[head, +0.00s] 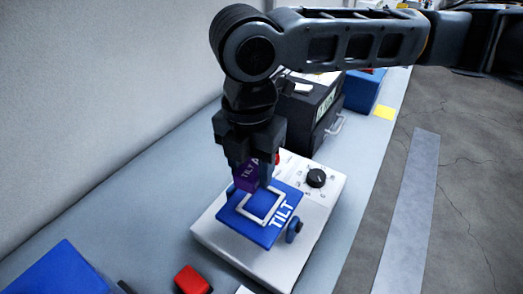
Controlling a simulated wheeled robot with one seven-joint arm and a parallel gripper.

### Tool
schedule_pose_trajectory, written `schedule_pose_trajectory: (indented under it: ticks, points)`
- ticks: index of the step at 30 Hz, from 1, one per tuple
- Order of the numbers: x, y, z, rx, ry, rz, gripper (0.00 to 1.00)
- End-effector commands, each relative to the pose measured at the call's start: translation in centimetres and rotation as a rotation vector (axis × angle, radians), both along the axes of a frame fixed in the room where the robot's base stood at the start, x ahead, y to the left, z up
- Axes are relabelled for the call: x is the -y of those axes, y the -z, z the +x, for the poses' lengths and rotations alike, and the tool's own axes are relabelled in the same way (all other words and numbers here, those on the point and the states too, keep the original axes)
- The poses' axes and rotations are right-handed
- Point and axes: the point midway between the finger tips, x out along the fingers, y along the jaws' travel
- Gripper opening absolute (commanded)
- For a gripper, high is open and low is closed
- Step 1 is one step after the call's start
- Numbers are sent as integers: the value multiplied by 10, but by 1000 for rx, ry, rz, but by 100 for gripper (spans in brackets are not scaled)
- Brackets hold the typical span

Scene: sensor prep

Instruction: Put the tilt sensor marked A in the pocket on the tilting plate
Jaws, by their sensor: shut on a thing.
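The tilt sensor marked A (246,178) is a purple block with "TILT A" lettering. My gripper (253,178) points down and is shut on it. The sensor is held at the far left side of the pocket (262,206), a white square frame on the blue tilting plate (258,230) marked "TILT". It overlaps the frame's far edge in the picture; I cannot tell whether it touches the plate. The gripper fingers hide part of the sensor. The plate sits on a white base (222,244) with a black knob (316,178) and a blue side knob (294,230).
A dark case (305,110) with a handle stands behind the base. A red block (192,280) and a blue object (60,272) are at the front. A wall bounds the left; the bench between is clear.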

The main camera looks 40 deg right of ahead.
Motion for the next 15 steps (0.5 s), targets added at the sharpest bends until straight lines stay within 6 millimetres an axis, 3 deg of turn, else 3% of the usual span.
schedule_pose_trajectory:
  ticks: [4,15]
  points:
    - [10,-2,-14,0,75,0,13]
    - [10,20,-15,1,86,0,13]
